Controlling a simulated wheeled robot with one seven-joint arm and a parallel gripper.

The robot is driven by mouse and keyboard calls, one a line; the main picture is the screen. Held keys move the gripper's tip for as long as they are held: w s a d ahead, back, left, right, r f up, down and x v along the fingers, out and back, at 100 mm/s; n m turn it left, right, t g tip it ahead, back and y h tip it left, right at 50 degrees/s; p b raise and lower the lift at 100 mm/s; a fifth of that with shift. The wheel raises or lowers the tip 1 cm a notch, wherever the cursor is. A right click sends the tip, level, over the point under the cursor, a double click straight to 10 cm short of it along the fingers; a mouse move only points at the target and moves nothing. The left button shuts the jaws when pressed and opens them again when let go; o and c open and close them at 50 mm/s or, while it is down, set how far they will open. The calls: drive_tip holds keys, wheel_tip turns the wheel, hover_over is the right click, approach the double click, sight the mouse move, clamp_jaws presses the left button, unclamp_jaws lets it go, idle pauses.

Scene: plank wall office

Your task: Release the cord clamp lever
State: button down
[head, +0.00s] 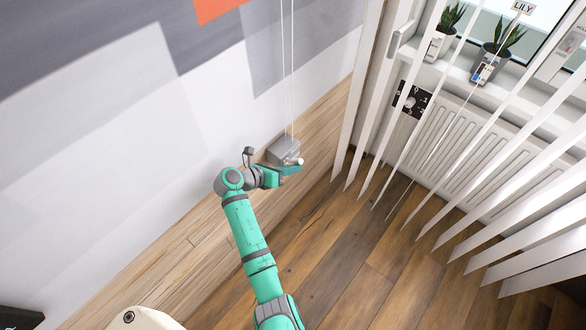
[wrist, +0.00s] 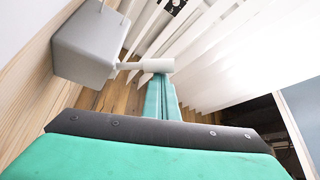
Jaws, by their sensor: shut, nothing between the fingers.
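The cord clamp (head: 282,150) is a grey box low on the wall at the bottom of two thin white cords (head: 288,70). In the wrist view the clamp (wrist: 85,45) is at the upper left. Its lever (wrist: 150,65), a thin rod with a pale cylindrical handle, sticks out to the right. The handle also shows in the head view (head: 297,161). My gripper (head: 297,169) is shut and empty just below the handle. In the wrist view the teal fingers (wrist: 161,90) reach up to the handle, which covers part of their tips. I cannot tell whether they touch.
White vertical blind slats (head: 470,150) hang to the right, close to the clamp. Behind them are a radiator (head: 445,135) and a sill with potted plants (head: 497,50). A wooden skirting (head: 190,235) runs along the wall. The wooden floor (head: 340,265) is clear.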

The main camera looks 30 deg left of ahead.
drive_tip(key=s+a+r, duration=0.1)
drive_tip(key=s+a, duration=0.1)
drive_tip(key=s, duration=0.7)
drive_tip(key=shift+a, duration=0.25)
idle(0.4)
drive_tip(key=s+d+f+m+g+y, duration=0.1)
drive_tip(key=s+d+f+m+y, duration=0.1)
drive_tip(key=s+d+f+m, duration=0.3)
drive_tip(key=s+d+f+m+g+y, duration=0.1)
drive_tip(key=s+d+f+m+y, duration=0.1)
drive_tip(key=f, duration=0.5)
drive_tip(key=s+d+f+m+y, duration=0.2)
drive_tip(key=s+d+m+y, duration=0.1)
drive_tip(key=s+d+m, duration=0.45)
drive_tip(key=s+d+r+m+t, duration=0.3)
drive_tip(key=s+d+r+m, duration=0.5)
drive_tip(key=r+m, duration=0.3)
drive_tip(key=s+d+r+m+t+h, duration=0.1)
drive_tip(key=s+d+r+m+t, duration=0.2)
drive_tip(key=s+d+r+m, duration=0.5)
wheel_tip(320, 180, up, 4)
drive_tip(key=d+m, duration=0.1)
drive_tip(key=m, duration=0.2)
drive_tip(key=shift+d, duration=0.3)
